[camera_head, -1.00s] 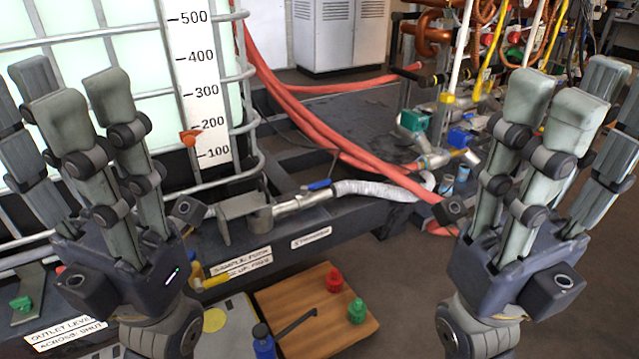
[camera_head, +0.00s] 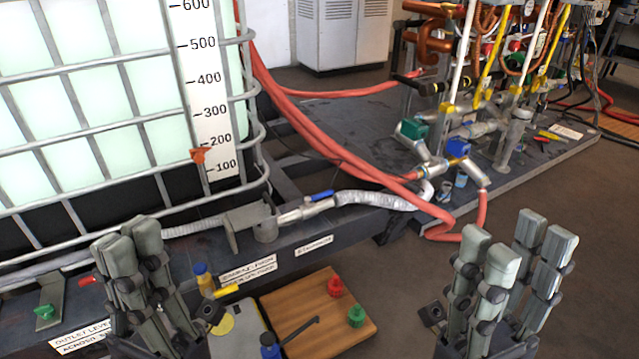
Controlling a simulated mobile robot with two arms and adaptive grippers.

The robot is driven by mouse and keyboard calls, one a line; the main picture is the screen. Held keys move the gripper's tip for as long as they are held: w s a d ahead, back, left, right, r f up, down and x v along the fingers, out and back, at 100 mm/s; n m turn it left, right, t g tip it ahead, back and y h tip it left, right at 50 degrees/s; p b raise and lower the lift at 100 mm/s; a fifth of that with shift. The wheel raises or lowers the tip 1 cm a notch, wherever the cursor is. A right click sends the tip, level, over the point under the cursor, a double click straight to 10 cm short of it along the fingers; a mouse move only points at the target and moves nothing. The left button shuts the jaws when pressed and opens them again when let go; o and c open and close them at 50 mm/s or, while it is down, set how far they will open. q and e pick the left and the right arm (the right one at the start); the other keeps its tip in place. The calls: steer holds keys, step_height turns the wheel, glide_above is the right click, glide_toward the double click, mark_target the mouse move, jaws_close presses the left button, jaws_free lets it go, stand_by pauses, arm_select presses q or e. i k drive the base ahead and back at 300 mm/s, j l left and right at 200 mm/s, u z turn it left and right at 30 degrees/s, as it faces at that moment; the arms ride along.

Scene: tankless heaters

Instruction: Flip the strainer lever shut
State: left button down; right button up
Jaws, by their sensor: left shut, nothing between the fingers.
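The strainer lever is a small blue handle (camera_head: 319,196) on top of a silver pipe fitting (camera_head: 303,211), in the middle of the head view. It lies roughly along the pipe. A small label (camera_head: 313,246), too blurred to read surely, sits on the dark frame below it. My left gripper (camera_head: 122,240) is at the lower left, fingers up and bunched together, shut and empty, well apart from the lever. My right gripper (camera_head: 513,240) is at the lower right, fingers up and spread, open and empty, also far from the lever.
A caged white tank (camera_head: 90,120) with a level scale fills the left. A silver hose (camera_head: 385,197) runs right from the fitting, with red hoses (camera_head: 330,150) behind. A wooden board (camera_head: 340,305) with red and green caps lies below. Pipework (camera_head: 480,130) stands at right.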

mark_target(321, 195)
steer(key=i+l, duration=0.25)
steer(key=i+l+u, duration=0.15)
steer(key=l, duration=0.25)
steer(key=i+l, duration=0.3)
steer(key=i+l+u, duration=0.15)
steer(key=l, duration=0.25)
steer(key=i+l, duration=0.3)
steer(key=i+l+u, duration=0.15)
steer(key=l, duration=0.3)
steer(key=i+l, duration=0.25)
steer(key=l, duration=0.15)
steer(key=j+u, duration=0.05)
